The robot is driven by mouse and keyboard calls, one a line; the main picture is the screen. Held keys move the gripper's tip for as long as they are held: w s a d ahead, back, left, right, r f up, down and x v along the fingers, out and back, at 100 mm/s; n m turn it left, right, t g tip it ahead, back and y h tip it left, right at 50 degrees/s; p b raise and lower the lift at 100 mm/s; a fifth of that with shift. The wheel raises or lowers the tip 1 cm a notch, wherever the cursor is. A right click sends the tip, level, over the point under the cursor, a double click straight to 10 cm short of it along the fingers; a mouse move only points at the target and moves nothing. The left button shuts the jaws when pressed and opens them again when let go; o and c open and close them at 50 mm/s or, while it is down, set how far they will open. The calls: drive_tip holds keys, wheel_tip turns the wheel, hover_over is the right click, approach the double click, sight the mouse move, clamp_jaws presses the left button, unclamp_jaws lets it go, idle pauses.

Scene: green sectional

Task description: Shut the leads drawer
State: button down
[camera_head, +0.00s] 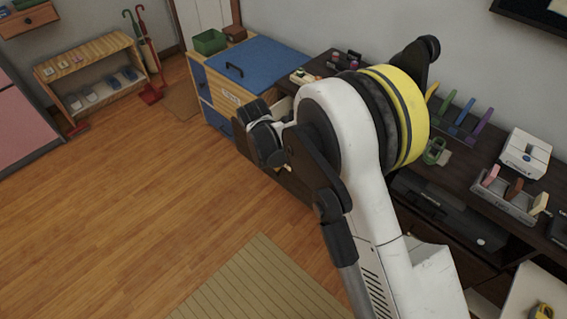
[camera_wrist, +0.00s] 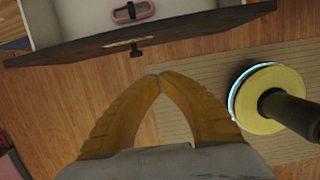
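The leads drawer stands open in the wrist view. Its dark brown front (camera_wrist: 85,50) crosses the top, with a small dark knob (camera_wrist: 137,53) and a label whose words I cannot read. A pink loop (camera_wrist: 133,12) lies on the drawer's pale floor. My gripper (camera_wrist: 158,78) has yellow-orange fingers whose tips meet with nothing between them. In this view the tips are just below the knob, apart from it, on the outer side of the front. In the head view my arm hides most of the drawer; part of its dark front (camera_head: 242,142) shows.
A blue-topped cabinet (camera_head: 250,62) stands left of the dark sideboard (camera_head: 462,170), which carries several small items. A striped mat (camera_head: 255,285) lies on the wooden floor. The floor left of my arm is clear. A low shoe rack (camera_head: 90,70) stands at the far left.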

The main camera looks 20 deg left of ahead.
sight(288, 167)
drive_tip(key=shift+w+d+f+b, duration=0.4)
drive_tip(key=shift+w+f+b, duration=0.45)
drive_tip(key=shift+f, duration=0.4)
drive_tip(key=shift+w+d+f+b, duration=0.35)
drive_tip(key=shift+w+f+b, duration=0.3)
drive_tip(key=shift+w+f, duration=0.5)
drive_tip(key=shift+w+d+f+b, duration=0.4)
drive_tip(key=shift+w+f+b, duration=0.35)
drive_tip(key=shift+f, duration=0.65)
